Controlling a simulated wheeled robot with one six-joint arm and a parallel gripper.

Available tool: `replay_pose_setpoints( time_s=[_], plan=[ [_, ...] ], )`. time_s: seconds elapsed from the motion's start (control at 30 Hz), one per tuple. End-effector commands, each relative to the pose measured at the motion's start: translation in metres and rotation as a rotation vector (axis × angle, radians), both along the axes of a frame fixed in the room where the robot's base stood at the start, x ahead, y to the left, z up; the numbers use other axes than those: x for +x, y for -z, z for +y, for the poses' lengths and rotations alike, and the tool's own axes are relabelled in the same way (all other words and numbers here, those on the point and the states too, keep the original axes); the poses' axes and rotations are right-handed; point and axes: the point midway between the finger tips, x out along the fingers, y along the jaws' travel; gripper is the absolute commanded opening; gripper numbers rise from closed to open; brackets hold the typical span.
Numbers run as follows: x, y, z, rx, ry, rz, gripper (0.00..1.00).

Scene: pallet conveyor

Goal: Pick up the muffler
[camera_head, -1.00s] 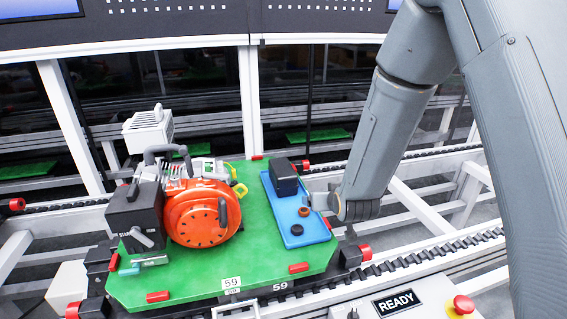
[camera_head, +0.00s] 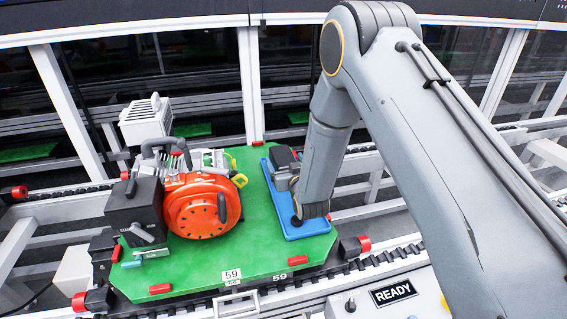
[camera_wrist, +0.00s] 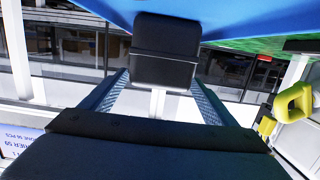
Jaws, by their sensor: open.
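The muffler, a dark boxy part (camera_head: 284,156), sits at the far end of the blue tray (camera_head: 309,231) on the green pallet. In the wrist view the muffler (camera_wrist: 165,48) is ahead of my gripper (camera_wrist: 161,80), lined up between its two fingers. The fingers are apart, with a gap between them. I cannot tell whether they touch the muffler. In the head view my wrist hides much of the tray and part of the muffler, and the fingertips are hard to make out.
An orange engine (camera_head: 198,207) with a black box on its left stands on the green pallet (camera_head: 200,272), left of the tray. The pallet rests on a conveyor rail. A READY sign (camera_head: 393,293) is on the front panel. A yellow part (camera_wrist: 294,103) shows in the wrist view.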

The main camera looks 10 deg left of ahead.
Motion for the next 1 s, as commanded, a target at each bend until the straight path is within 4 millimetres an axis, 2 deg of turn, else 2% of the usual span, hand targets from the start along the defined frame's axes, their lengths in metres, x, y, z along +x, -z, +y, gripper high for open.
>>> replay_pose_setpoints(
  time_s=[0.2, 0.47, 0.9, 1.0],
  plan=[
    [0.021, 0.003, 0.007, 0.000, 0.003, 0.001, 0.81],
    [0.023, 0.004, 0.007, 0.000, 0.004, 0.001, 0.81],
    [0.023, 0.004, 0.007, 0.000, 0.004, 0.001, 0.09],
    [0.024, 0.001, 0.008, 0.003, 0.004, -0.004, 0.06]
  ],
)
